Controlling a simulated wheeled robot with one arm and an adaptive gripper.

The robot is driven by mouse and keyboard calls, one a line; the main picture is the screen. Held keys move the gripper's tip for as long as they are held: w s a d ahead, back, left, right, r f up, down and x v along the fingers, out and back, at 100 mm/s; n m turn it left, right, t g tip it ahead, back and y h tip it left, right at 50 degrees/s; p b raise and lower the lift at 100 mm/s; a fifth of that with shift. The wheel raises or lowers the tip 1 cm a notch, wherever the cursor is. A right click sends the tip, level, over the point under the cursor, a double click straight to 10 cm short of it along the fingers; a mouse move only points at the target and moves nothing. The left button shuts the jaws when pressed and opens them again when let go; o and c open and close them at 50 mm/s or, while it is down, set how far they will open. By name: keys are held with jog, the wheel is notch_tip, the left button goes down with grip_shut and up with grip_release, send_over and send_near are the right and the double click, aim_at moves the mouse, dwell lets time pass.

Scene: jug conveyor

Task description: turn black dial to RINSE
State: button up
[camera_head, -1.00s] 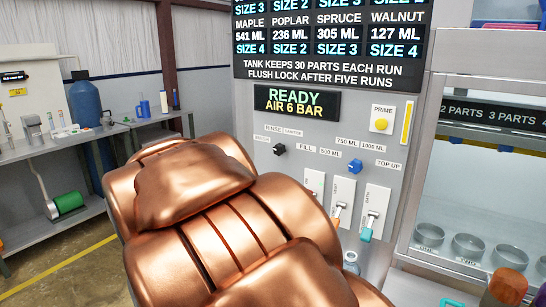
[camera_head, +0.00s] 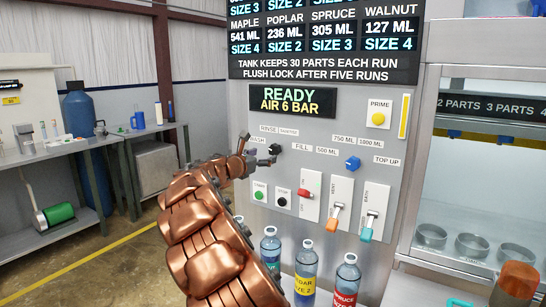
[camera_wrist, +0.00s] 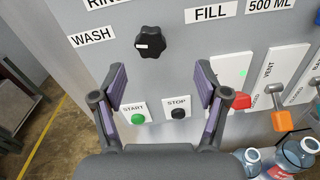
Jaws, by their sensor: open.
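The black dial (camera_head: 275,149) sits on the grey panel below the RINSE label (camera_head: 269,129) and right of the WASH label (camera_head: 258,140). In the wrist view the dial (camera_wrist: 150,43) is a lobed knob, and its white mark is on the left side, toward WASH (camera_wrist: 92,36). The RINSE label is cut off at the top edge there. My gripper (camera_wrist: 160,76) is open and empty, with its fingertips below the dial in that view, one to each side. In the head view my gripper (camera_head: 260,152) is close to the dial, just left of it.
Below the dial are the green START button (camera_wrist: 138,118) and black STOP button (camera_wrist: 178,113). A red switch (camera_head: 306,194), orange lever (camera_head: 334,217) and teal lever (camera_head: 367,229) are to the right. Several bottles, one a SPRUCE bottle (camera_head: 346,281), stand below the panel.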

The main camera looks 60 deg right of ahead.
aim_at(273, 151)
jog(key=shift+n, duration=0.6)
jog(key=shift+w+d+f+p, duration=0.1)
jog(key=shift+w+d+p, duration=0.15)
jog(key=shift+d, duration=1.25)
jog(key=shift+w+d+f+p, duration=0.15)
jog(key=shift+w+d, duration=0.15)
jog(key=shift+d, duration=1.25)
jog(key=shift+w+d+p, duration=0.2)
jog(key=shift+w+d, duration=0.05)
jog(key=shift+d, duration=1.25)
jog(key=shift+c, duration=0.2)
jog(key=c, duration=1.1)
